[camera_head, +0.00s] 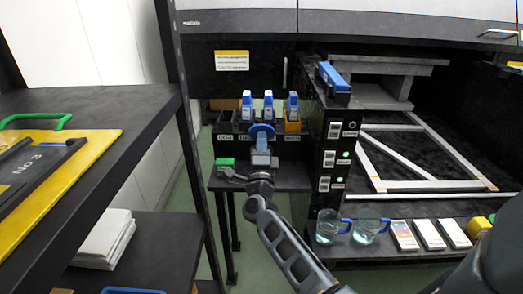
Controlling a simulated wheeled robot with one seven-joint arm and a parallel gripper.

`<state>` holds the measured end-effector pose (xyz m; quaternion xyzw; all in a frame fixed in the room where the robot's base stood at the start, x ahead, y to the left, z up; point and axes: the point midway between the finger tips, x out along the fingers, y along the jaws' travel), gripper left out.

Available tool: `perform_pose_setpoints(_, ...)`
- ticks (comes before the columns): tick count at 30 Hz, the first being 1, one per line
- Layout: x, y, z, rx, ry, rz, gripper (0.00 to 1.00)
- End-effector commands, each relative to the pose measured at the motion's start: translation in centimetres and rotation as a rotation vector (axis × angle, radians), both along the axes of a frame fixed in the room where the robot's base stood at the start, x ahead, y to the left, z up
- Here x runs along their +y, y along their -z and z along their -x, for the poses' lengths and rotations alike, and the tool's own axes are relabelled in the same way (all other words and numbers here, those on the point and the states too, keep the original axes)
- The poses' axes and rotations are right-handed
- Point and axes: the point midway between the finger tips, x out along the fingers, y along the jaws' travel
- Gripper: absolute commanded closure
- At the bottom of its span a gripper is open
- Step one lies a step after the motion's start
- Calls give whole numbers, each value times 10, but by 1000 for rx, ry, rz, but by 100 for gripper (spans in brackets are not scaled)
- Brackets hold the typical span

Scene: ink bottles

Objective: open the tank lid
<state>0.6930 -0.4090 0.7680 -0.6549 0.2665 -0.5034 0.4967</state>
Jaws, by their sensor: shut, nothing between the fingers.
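My gripper (261,152) reaches up in front of the dark ink rack (294,148) on the small table, seen from behind, and looks shut and empty. A round blue piece (263,129) shows just above its tip; I cannot tell whether this is the tank lid or whether the two touch. Three bottles with blue caps stand in the rack: a left one (246,106), a middle one (268,107) and a right one (292,108). The right one sits above an orange-yellow section. My gripper hides part of the rack's front and its labels.
A dark shelf with a yellow board (75,165) stands close on the left. A labelled dark column (331,150) stands right of the rack, with a blue item (334,78) on top. Two glass jugs, a left (327,228) and a right (367,230), stand on the lower right shelf.

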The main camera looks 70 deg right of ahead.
Motion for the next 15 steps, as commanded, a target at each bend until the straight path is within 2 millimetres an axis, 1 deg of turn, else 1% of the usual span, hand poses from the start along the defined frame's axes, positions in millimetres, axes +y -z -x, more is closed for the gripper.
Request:
perform_pose_setpoints(10,-1,-1,0,0,0,-1,100)
perform_pose_setpoints(15,-2,-7,-1,10,-1,-22,100)
